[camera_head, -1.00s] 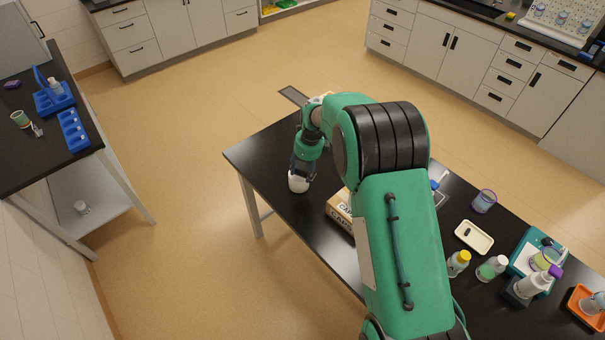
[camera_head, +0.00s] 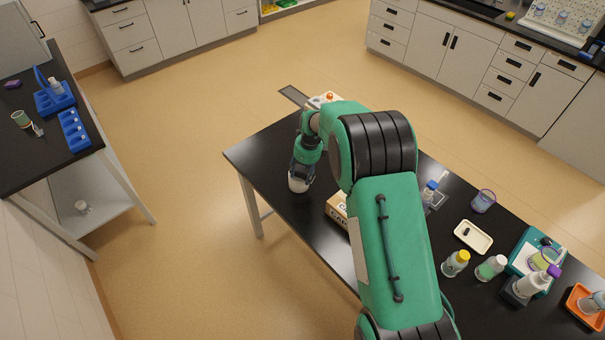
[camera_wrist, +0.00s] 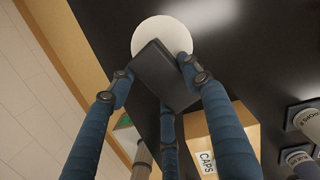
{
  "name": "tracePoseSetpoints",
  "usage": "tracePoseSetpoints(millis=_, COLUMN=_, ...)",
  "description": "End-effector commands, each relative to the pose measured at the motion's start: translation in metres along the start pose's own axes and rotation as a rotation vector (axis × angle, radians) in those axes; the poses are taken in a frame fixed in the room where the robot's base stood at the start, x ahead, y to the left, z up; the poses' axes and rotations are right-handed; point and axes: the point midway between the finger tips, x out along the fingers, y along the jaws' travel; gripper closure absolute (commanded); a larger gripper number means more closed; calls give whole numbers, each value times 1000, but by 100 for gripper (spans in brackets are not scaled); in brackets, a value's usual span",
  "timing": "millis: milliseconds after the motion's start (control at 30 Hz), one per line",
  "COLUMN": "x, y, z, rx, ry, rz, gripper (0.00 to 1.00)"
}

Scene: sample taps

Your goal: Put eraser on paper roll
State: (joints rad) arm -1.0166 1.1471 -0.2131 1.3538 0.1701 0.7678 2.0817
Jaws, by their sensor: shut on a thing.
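The eraser is a dark grey block (camera_wrist: 166,76) held between the fingers of my gripper (camera_wrist: 157,70) in the wrist view. The paper roll (camera_wrist: 160,32) shows there as a white round top, partly covered by the eraser. Whether the two touch I cannot tell. In the head view the white paper roll (camera_head: 298,185) stands near the left end of the black table. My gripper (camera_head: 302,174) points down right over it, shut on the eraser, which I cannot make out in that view.
A cardboard box (camera_head: 336,208) marked CAPS stands right of the roll, partly behind my arm. A cream tray (camera_head: 473,237), a yellow-capped bottle (camera_head: 456,263) and other bottles stand further right. The black table (camera_head: 262,157) is bare left of the roll.

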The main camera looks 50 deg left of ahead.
Motion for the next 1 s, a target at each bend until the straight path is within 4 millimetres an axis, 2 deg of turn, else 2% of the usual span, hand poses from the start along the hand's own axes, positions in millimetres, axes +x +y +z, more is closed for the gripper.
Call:
tracePoseSetpoints(millis=533, x=9, y=0, z=-1, rx=-1, ry=0, rz=-1, gripper=77)
tracePoseSetpoints(millis=567, x=8, y=0, z=-1, rx=-1, ry=0, rz=-1, gripper=48)
tracePoseSetpoints(millis=633, x=8, y=0, z=-1, rx=-1, ry=0, rz=0, gripper=34)
tracePoseSetpoints(millis=1000, x=7, y=0, z=-1, rx=-1, ry=0, rz=0, gripper=32)
